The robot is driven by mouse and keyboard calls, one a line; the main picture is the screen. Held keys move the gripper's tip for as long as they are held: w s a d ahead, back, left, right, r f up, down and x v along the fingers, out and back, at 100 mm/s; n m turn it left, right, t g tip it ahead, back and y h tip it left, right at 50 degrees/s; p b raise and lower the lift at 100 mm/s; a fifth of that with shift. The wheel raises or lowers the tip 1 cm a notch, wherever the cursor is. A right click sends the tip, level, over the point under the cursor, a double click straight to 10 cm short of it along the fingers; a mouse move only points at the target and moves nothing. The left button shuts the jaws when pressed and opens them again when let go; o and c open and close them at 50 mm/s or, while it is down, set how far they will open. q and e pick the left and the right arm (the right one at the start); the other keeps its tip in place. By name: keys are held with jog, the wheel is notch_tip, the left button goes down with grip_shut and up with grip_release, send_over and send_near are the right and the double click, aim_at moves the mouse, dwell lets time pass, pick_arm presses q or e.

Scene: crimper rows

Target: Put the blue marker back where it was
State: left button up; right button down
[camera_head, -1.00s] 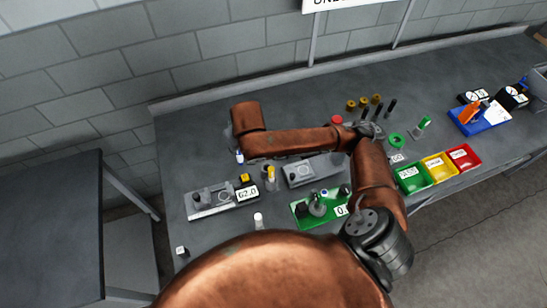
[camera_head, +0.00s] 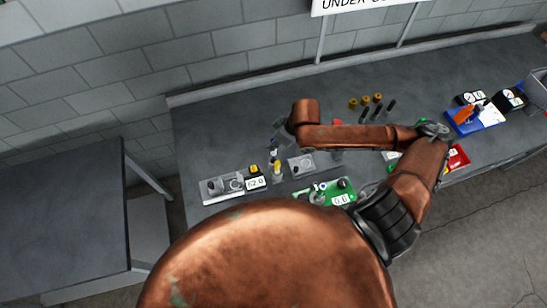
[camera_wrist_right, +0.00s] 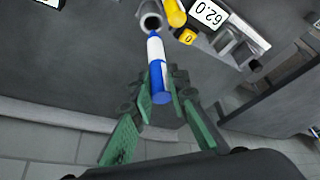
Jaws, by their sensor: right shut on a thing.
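The blue marker (camera_wrist_right: 158,82) has a blue body with a white band, and it is between the green fingers of my right gripper (camera_wrist_right: 160,88), which is shut on it. In the head view the marker (camera_head: 273,150) hangs below the right gripper (camera_head: 283,134), close to the yellow marker (camera_head: 277,168). In the right wrist view the marker's far end overlaps the rim of a round grey holder (camera_wrist_right: 151,17); I cannot tell whether it is inside or above it. The yellow marker (camera_wrist_right: 175,12) is right beside that holder. My left gripper is not in view.
A grey device with a 62.0 display (camera_head: 255,183) and a yellow block (camera_wrist_right: 187,37) are near the holder. A green board (camera_head: 340,192) lies to the right. My copper arm hides much of the bench front.

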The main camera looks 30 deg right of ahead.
aim_at(274, 153)
notch_tip(274, 153, down, 4)
jog(key=shift+f, duration=2)
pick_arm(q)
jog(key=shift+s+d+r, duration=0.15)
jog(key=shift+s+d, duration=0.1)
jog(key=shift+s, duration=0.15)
pick_arm(e)
jog(key=c, duration=1.9)
grip_release()
jog(key=shift+f, duration=0.1)
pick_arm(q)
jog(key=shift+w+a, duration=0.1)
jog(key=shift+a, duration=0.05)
